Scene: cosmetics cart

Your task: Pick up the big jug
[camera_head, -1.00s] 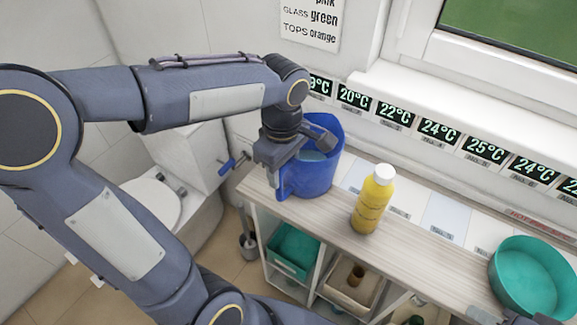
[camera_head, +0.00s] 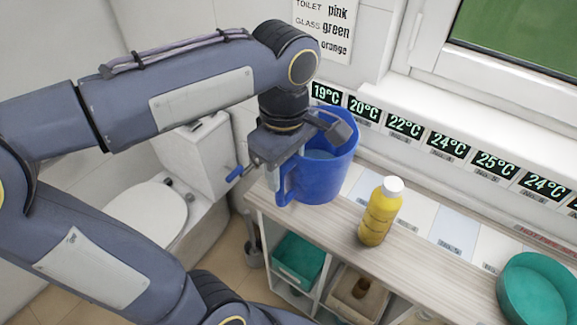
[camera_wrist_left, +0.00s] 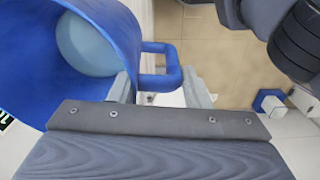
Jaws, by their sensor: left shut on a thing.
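The big blue jug (camera_head: 328,172) is upright over the left end of the wooden cart top, and appears a little above it. My left gripper (camera_head: 279,178) is shut on the jug's handle, on the jug's left side. In the left wrist view, the fingers stand on either side of the blue handle (camera_wrist_left: 160,80), and the jug's open mouth with a pale blue inside bottom (camera_wrist_left: 85,45) shows at upper left. The jug's underside is hidden. My right gripper is not in view.
A yellow bottle with a white cap (camera_head: 381,213) stands on the cart top (camera_head: 345,222), right of the jug. A teal bowl (camera_head: 535,290) is farther right. The wall and window sill (camera_head: 445,110) are close behind. A toilet (camera_head: 150,212) stands at left.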

